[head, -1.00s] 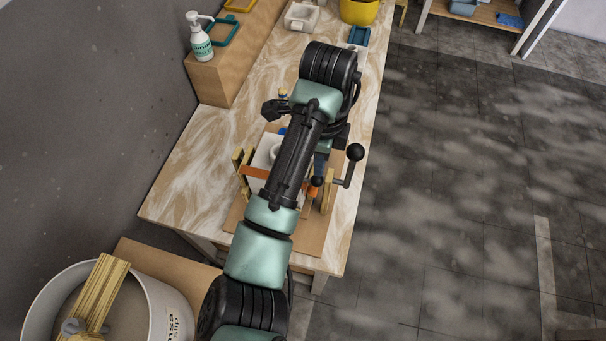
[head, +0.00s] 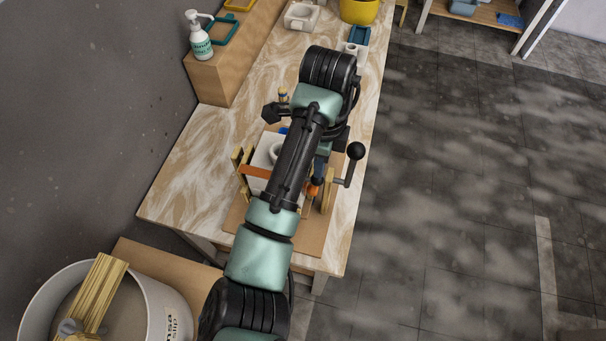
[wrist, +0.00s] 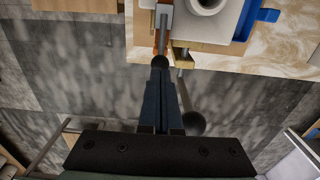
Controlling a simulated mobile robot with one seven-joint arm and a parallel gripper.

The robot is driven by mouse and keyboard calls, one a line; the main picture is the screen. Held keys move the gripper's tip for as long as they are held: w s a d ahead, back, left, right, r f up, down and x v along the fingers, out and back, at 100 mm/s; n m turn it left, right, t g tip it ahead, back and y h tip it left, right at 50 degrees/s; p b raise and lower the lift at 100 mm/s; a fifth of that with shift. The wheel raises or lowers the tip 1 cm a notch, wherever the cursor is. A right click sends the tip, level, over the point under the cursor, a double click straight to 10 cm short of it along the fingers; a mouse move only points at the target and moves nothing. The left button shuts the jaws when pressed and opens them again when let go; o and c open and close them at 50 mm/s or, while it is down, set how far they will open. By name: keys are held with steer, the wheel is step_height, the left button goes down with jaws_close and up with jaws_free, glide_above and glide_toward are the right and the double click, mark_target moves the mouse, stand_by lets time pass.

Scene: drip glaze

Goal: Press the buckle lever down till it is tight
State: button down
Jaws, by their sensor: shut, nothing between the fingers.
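The buckle lever is a grey bar (wrist: 163,38) ending in a black knob (wrist: 160,62) in the wrist view. It lies along the orange strap (head: 255,171), whose buckle end (head: 313,190) shows at the front side of the mould in the head view. My gripper (wrist: 160,70) is shut and empty, its fingertips right at the knob; whether they touch it I cannot tell. In the head view the fingers (head: 321,166) point down beside the buckle, and my arm hides much of the mould and strap. The white mould (wrist: 228,20) has a round opening on top.
A crank with a larger black ball (head: 355,151) stands close to the right of my fingers; it also shows in the wrist view (wrist: 193,124). Wooden boards (head: 328,192) flank the mould on the marbled table (head: 195,165). Open floor lies right of the table.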

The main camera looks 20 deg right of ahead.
steer(key=shift+f+b, duration=0.8)
steer(key=shift+f, duration=0.6)
steer(key=shift+r, duration=0.15)
step_height(320, 180, up, 6)
steer(key=p, duration=0.6)
steer(key=shift+r+b, duration=0.3)
steer(key=shift+r, duration=0.1)
step_height(320, 180, up, 12)
steer(key=p, duration=0.3)
